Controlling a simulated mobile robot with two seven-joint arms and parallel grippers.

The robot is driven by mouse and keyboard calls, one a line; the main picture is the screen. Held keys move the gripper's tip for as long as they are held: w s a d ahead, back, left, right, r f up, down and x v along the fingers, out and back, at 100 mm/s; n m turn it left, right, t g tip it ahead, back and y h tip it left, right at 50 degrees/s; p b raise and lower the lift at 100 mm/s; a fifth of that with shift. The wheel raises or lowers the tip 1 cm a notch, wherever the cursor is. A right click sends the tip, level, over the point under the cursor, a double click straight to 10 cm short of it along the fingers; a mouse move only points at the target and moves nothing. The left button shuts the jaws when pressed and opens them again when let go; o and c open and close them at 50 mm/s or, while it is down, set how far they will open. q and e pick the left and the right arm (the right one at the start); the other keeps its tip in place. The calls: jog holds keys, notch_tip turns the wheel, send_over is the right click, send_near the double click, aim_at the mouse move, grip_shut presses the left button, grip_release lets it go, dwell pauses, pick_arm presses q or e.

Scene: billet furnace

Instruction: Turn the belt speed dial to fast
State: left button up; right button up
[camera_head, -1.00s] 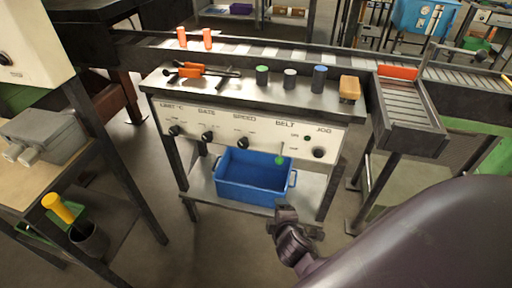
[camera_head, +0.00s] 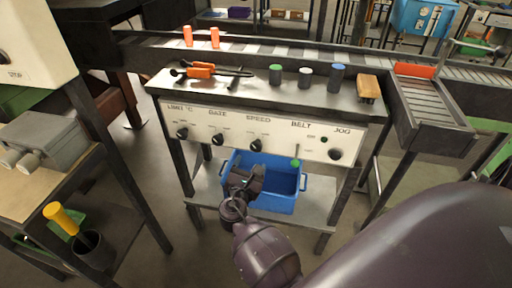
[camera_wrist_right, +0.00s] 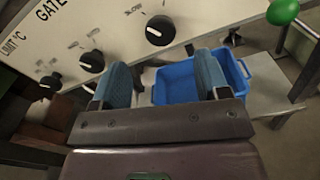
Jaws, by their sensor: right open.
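The black speed dial (camera_head: 256,145) sits under the SPEED label on the white front panel (camera_head: 275,130). In the right wrist view the speed dial (camera_wrist_right: 160,30) is just beyond the fingers. Its white mark points toward the left, and a small, partly legible label, seemingly SLOW, is above left of it. My right gripper (camera_head: 246,178) is in front of and below the speed dial, apart from it. In the right wrist view my right gripper (camera_wrist_right: 160,78) shows two blue-grey fingers spread apart with nothing between them. My left gripper is not in view.
The gate dial (camera_head: 217,139) and limit dial (camera_head: 182,133) are left of the speed dial. The green-knobbed belt lever (camera_head: 296,162) and jog knob (camera_head: 334,154) are right. A blue bin (camera_head: 282,205) stands on the shelf below, behind my right gripper.

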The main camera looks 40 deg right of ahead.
aim_at(256, 147)
jog(key=x, duration=0.7)
jog(key=shift+w+d, duration=0.25)
jog(key=shift+w, duration=0.05)
jog(key=shift+w+d, duration=0.25)
jog(key=shift+d, duration=0.1)
jog(key=c, duration=0.9)
jog(key=shift+c, duration=0.2)
